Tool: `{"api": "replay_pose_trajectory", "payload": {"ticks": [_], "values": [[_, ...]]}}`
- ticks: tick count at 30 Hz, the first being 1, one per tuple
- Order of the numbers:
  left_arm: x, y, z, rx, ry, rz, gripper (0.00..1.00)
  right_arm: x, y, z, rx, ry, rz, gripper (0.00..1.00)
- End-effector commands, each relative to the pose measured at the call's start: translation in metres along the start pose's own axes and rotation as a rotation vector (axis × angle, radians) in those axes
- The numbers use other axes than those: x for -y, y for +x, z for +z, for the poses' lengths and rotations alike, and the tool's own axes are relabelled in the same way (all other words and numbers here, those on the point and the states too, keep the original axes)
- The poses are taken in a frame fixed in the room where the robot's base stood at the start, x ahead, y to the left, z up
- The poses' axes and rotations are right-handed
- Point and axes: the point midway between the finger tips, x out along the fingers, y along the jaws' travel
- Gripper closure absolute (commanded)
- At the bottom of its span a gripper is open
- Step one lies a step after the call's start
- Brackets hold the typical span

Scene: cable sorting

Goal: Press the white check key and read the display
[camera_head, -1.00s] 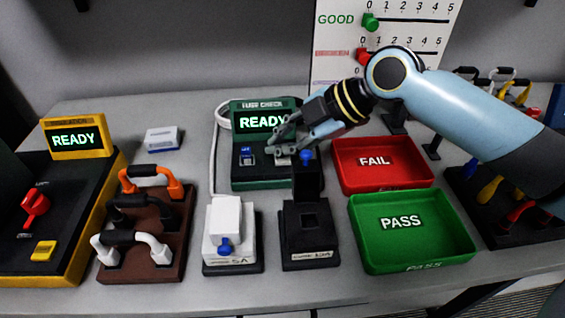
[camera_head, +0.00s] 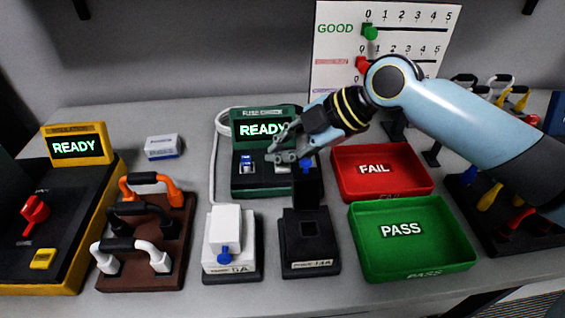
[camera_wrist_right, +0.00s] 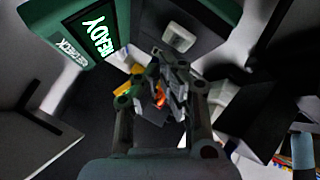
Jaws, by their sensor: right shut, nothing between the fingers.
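The green fuse checker (camera_head: 238,182) stands at the middle back of the table. Its display (camera_head: 262,130) is lit and reads READY, and it also shows in the right wrist view (camera_wrist_right: 100,38). The white check key (camera_wrist_right: 179,38) is on the checker's dark panel in the right wrist view, ahead of the fingers. In the head view the gripper mostly covers it. My right gripper (camera_head: 284,155) is shut and empty over the right part of the checker's panel. Contact with the key cannot be told. My left gripper is not in view.
A black holder (camera_head: 308,255) with a blue-knobbed upright and a white fuse block (camera_head: 224,240) stand in front. Red FAIL (camera_head: 380,192) and green PASS (camera_head: 415,262) trays lie to the right. A yellow-edged tester (camera_head: 78,142) and a brown rack (camera_head: 172,255) stand left.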

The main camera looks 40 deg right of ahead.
Motion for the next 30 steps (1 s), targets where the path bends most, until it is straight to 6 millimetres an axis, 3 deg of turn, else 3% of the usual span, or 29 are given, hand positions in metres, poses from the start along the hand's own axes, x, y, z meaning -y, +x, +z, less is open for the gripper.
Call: {"api": "replay_pose_trajectory", "payload": {"ticks": [30], "values": [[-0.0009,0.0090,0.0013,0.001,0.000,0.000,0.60,0.0046,0.0062,0.0046,0.000,0.000,0.000,1.00]]}}
